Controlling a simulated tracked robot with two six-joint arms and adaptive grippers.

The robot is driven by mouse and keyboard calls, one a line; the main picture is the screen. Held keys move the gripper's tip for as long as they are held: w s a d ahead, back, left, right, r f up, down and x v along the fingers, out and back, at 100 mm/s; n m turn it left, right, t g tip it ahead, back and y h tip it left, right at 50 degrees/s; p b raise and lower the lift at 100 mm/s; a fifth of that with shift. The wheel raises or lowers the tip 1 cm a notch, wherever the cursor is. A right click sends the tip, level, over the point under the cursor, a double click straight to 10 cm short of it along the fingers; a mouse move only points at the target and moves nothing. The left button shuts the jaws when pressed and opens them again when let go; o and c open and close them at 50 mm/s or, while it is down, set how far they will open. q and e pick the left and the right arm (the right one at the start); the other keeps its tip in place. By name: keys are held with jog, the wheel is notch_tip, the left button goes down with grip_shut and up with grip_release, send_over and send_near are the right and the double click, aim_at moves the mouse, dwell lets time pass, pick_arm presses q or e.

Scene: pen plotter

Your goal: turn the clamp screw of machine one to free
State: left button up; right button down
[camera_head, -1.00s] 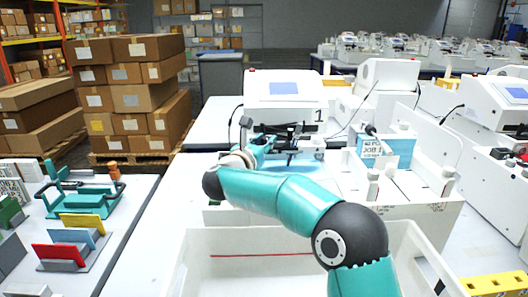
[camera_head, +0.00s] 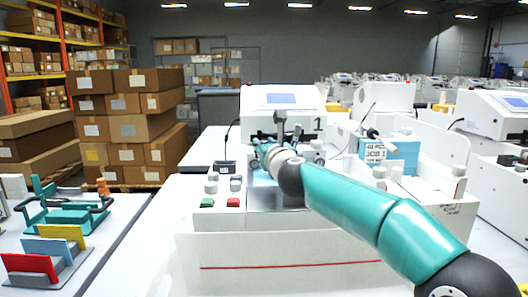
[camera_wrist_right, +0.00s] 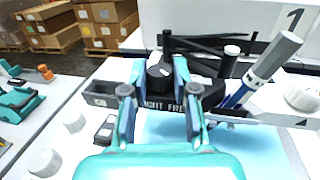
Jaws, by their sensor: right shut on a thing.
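Machine one (camera_head: 285,98) is the white plotter with a "1" on its front. Its clamp screw is a black knob (camera_wrist_right: 160,75) in the right wrist view, with a label plate (camera_wrist_right: 172,106) reading partly "IGHT" and "FRE" in front of it. My right gripper (camera_wrist_right: 159,72) is shut on the knob, a finger on each side. The knob's pointer direction is not clear. A pen (camera_wrist_right: 262,70) with a grey barrel and blue lower part stands tilted at the right of the clamp. In the head view my right gripper (camera_head: 262,152) is at the machine's front, and the knob is hidden. My left gripper is out of view.
A white bin wall (camera_head: 300,262) with a red line stands in front of the machine. Green (camera_head: 207,203) and red (camera_head: 233,203) buttons lie left of my arm. A small dark box (camera_wrist_right: 100,92) sits left of the gripper. Coloured holders (camera_head: 45,255) stand on the left table.

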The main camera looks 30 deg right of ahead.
dwell(0.5)
jog(key=c, duration=0.9)
grip_release()
jog(key=v, duration=1.1)
jog(key=shift+s, duration=0.5)
jog(key=shift+f, duration=0.1)
